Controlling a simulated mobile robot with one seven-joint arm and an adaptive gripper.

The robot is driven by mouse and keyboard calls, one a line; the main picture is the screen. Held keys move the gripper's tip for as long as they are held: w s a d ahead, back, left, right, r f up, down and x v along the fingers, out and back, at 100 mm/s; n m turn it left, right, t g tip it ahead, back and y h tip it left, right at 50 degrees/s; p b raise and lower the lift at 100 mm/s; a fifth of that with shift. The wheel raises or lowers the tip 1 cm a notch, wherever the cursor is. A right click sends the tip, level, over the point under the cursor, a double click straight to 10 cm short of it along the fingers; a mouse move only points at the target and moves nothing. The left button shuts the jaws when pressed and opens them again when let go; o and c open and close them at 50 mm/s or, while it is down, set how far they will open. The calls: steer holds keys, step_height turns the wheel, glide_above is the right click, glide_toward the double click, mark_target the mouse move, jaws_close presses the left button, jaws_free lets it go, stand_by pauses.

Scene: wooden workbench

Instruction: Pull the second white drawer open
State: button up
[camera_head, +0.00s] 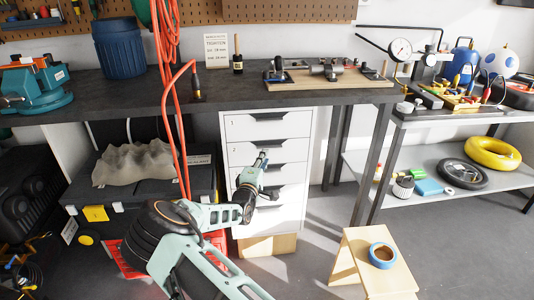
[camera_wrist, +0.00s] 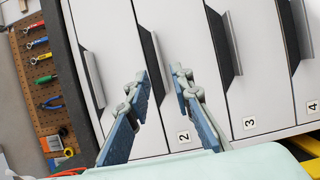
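The white drawer cabinet (camera_head: 290,210) stands under the dark bench top, its drawers stacked and all looking shut. The second white drawer (camera_head: 239,155) is below the top one; its label 2 shows in the wrist view (camera_wrist: 184,137). My gripper (camera_head: 263,157) is in front of it and hides part of its front. In the wrist view the cabinet appears turned sideways. There my gripper's two fingers (camera_wrist: 163,76) are apart, with the second drawer's handle (camera_wrist: 157,65) between and beyond the tips. I cannot tell whether they touch it. Nothing is held.
The bench top (camera_head: 180,97) hangs over the cabinet. A bench leg (camera_head: 373,160) stands right of it, and a wooden stool (camera_head: 372,262) with a blue tape roll is on the floor at right. An orange cable (camera_head: 178,120) hangs at left. The floor before the cabinet has some room.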

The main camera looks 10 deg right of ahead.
steer(key=shift+b+x, duration=0.35)
steer(key=shift+x, duration=2.65)
jaws_close()
